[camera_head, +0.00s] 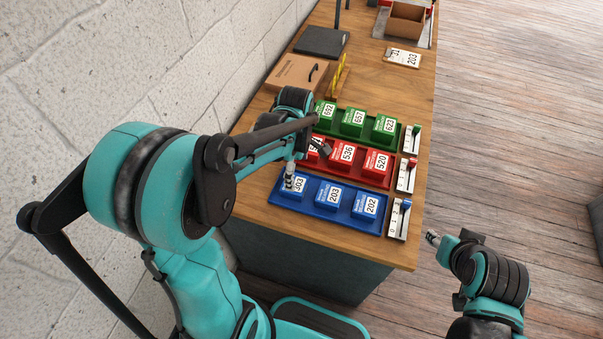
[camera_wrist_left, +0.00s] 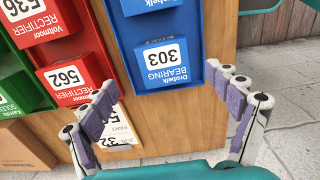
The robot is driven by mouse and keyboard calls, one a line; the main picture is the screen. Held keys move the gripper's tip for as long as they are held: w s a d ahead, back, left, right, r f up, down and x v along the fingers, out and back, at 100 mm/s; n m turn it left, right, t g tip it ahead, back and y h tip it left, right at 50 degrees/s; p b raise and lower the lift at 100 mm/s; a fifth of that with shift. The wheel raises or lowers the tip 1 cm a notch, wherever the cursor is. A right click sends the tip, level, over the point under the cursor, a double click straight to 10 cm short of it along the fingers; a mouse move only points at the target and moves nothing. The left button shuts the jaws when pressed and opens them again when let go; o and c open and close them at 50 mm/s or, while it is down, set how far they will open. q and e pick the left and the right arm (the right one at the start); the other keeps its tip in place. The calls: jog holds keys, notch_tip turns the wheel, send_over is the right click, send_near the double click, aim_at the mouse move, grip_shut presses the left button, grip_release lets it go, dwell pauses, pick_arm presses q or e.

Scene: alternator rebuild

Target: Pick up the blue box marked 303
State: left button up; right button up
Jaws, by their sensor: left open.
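The blue box marked 303 (camera_head: 297,187) sits at the left end of a blue tray (camera_head: 322,214) on the wooden bench. In the left wrist view the box (camera_wrist_left: 168,62) shows upside down, labelled BEARING. My left gripper (camera_wrist_left: 161,82) is open, with its two purple-padded fingers apart, one on each side of the box in the picture; nothing is between them. In the head view the left gripper (camera_head: 304,164) hangs at the box and partly covers it. My right gripper (camera_head: 434,238) is off the bench's right side; its opening is unclear.
Blue boxes 203 (camera_head: 328,194) and 202 (camera_head: 367,206) share the tray. Behind are a red tray (camera_head: 376,181) and a green tray (camera_head: 388,142) with more boxes. A brick wall (camera_head: 130,60) runs along the left.

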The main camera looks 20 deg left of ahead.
pick_arm(q)
jog(key=shift+s+f+b, duration=0.25)
jog(key=shift+f+b, duration=0.1)
jog(key=shift+f, duration=0.7)
jog(key=f, duration=0.1)
jog(key=f+b, duration=0.1)
jog(key=f, duration=0.1)
jog(key=f+b, duration=0.1)
jog(key=f, duration=0.1)
jog(key=shift+a+f, duration=0.1)
jog(key=shift+a, duration=0.25)
jog(key=c, duration=1.3)
